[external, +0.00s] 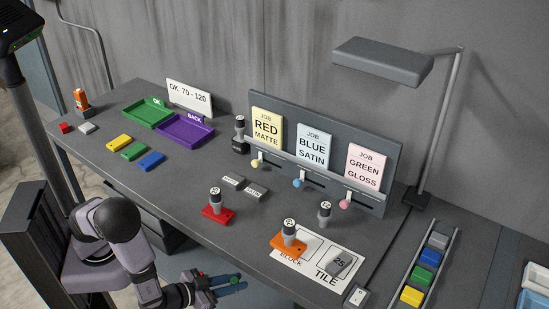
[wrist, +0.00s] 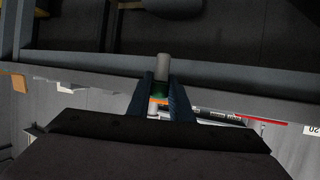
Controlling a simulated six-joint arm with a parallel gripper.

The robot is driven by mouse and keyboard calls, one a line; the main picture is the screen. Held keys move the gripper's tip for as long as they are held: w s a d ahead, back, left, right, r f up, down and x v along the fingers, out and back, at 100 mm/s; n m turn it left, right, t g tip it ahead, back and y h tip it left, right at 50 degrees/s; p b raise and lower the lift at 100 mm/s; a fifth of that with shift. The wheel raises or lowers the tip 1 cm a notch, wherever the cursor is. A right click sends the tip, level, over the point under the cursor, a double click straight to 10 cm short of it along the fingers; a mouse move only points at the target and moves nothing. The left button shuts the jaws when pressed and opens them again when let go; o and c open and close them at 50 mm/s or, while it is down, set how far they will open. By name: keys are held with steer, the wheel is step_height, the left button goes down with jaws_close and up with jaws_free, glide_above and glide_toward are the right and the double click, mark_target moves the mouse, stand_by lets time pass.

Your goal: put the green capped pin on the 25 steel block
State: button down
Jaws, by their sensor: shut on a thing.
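My gripper (external: 235,284) is low at the bottom of the external view, in front of the bench's near edge. It is shut on the green capped pin (external: 234,279), of which only a little green shows there. In the wrist view the pin's grey shaft (wrist: 162,66) sticks out past the fingers (wrist: 162,85), with its green part between them. The 25 steel block (external: 340,262) is a small grey block on the white BLOCK/TILE sheet (external: 320,277), well to the right of my gripper and apart from it.
An orange block (external: 283,250) with a dark-topped pin sits on the sheet's left part. A similar pin (external: 325,212) stands behind it. A red block (external: 218,216) with a pin and two grey plates (external: 256,192) lie left. A lamp (external: 385,60) overhangs the back right.

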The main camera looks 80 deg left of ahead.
steer(key=w+d+r+m+t+h, duration=0.1)
steer(key=w+d+r+m+h, duration=0.1)
steer(key=w+d+r, duration=0.3)
steer(key=w+d+r+m+h, duration=0.2)
steer(key=w+d+r+h, duration=0.15)
steer(key=w, duration=0.35)
steer(key=shift+m+y, duration=0.25)
steer(key=shift+m, duration=0.05)
steer(key=w+r, duration=0.1)
steer(key=w, duration=0.2)
steer(key=w+r+p, duration=0.1)
steer(key=w, duration=0.2)
steer(key=w+a+r+p, duration=0.1)
steer(key=w+r, duration=0.1)
steer(key=w, duration=0.1)
steer(key=shift+w, duration=0.1)
steer(key=w+a+r+p, duration=0.1)
steer(key=w+a+r, duration=0.4)
steer(key=w+r, duration=0.3)
steer(key=p, duration=0.1)
glide_above(339, 262)
steer(key=shift+f, duration=4.8)
